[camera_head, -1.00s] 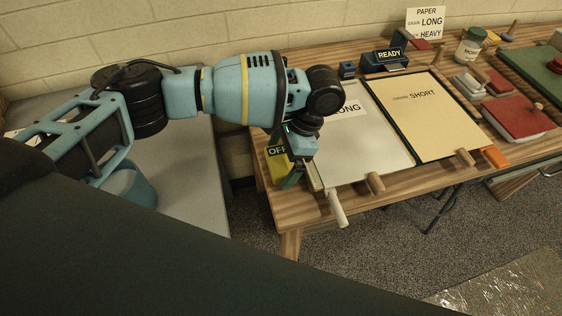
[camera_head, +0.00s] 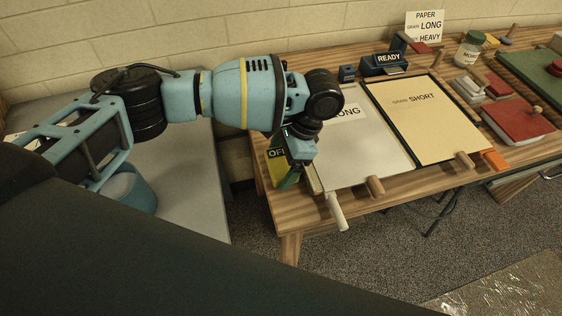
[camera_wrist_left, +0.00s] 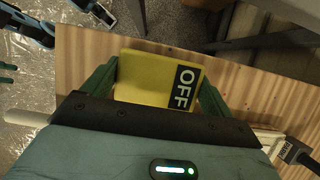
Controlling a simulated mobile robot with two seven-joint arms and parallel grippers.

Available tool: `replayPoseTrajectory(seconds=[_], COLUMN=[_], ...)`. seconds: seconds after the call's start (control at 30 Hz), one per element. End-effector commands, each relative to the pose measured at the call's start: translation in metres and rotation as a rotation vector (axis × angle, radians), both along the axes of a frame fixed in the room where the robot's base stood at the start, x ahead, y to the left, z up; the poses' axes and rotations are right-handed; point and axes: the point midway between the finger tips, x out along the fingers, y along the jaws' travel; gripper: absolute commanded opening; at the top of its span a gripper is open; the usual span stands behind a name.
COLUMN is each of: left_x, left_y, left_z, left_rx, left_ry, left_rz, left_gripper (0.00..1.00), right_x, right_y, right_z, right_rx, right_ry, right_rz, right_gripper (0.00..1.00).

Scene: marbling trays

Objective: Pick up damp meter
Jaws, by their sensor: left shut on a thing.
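The damp meter (camera_wrist_left: 150,80) is a yellow block with a black and white OFF label. In the left wrist view it sits between the green fingers of my left gripper (camera_wrist_left: 158,88), which are shut on it from both sides. In the head view the damp meter (camera_head: 276,168) shows at the table's left front corner, partly hidden by my left gripper (camera_head: 293,174). I cannot tell whether its underside touches the wood. Green and dark parts at the left edge of the wrist view may be my right gripper, cut off by the frame.
The wooden table (camera_head: 292,222) holds a white LONG board (camera_head: 350,150) close right of the gripper and a tan SHORT board (camera_head: 425,118) beyond it. Wooden handles stick out at the front edge. A dark READY box (camera_head: 388,62) stands behind. Red blocks lie further right.

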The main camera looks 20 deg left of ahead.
Motion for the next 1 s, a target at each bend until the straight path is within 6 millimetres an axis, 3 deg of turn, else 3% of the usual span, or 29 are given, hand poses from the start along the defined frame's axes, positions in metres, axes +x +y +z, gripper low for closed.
replayPoseTrajectory(seconds=[0.27,0.7,1.0], left_x=[0.001,-0.097,-0.139], left_y=[0.0,-0.041,-0.059], left_z=[0.033,0.043,0.046], left_rx=[-0.002,-0.003,-0.001], left_ry=[-0.002,-0.002,-0.001], left_rz=[0.002,-0.005,-0.002], left_gripper=[0.62,0.62,0.62], right_x=[0.004,0.018,0.023], right_y=[0.001,0.001,-0.002], right_z=[0.005,0.027,0.034], right_rx=[0.003,0.003,-0.004], right_ry=[-0.009,-0.055,-0.071], right_rz=[-0.003,-0.005,0.002], right_gripper=[0.36,0.36,0.36])
